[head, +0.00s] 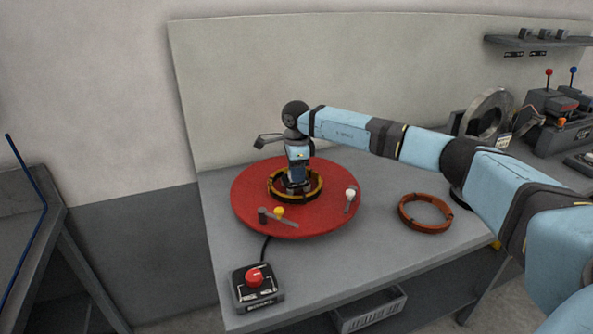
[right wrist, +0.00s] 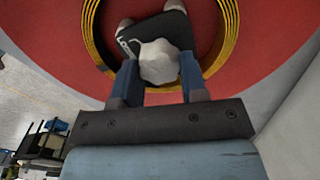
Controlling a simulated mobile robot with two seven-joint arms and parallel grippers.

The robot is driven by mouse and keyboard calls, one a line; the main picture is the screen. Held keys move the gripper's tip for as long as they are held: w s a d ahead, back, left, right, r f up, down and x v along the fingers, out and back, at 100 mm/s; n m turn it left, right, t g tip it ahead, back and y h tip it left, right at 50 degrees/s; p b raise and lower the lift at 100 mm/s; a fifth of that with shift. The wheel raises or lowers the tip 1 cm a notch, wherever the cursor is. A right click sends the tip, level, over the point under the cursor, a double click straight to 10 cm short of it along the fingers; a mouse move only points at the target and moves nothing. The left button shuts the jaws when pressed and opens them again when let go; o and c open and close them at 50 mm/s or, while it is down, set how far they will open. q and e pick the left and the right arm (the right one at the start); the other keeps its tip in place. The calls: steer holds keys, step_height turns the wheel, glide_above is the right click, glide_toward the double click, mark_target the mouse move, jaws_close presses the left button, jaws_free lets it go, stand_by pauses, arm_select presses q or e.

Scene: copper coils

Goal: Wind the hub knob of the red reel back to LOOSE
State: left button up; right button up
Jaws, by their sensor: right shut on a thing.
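The red reel (head: 253,217) lies flat on the grey bench, with a black and yellow ring (head: 317,192) around its hub. My right gripper (head: 297,187) points down into the middle of that ring. In the right wrist view my right gripper (right wrist: 158,80) is shut on the pale, lobed hub knob (right wrist: 158,62). In the head view the knob is hidden by the gripper. My left gripper is not in view.
Levers with a yellow knob (head: 279,212) and a white knob (head: 350,194) sit on the reel. A copper coil (head: 425,212) lies to the right. A box with a red button (head: 254,277) stands at the front left. Machines with small levers (head: 562,108) stand at the back right.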

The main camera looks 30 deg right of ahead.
stand_by(0.4)
steer(key=o, duration=0.9)
step_height(320, 180, up, 14)
steer(key=shift+f, duration=0.1)
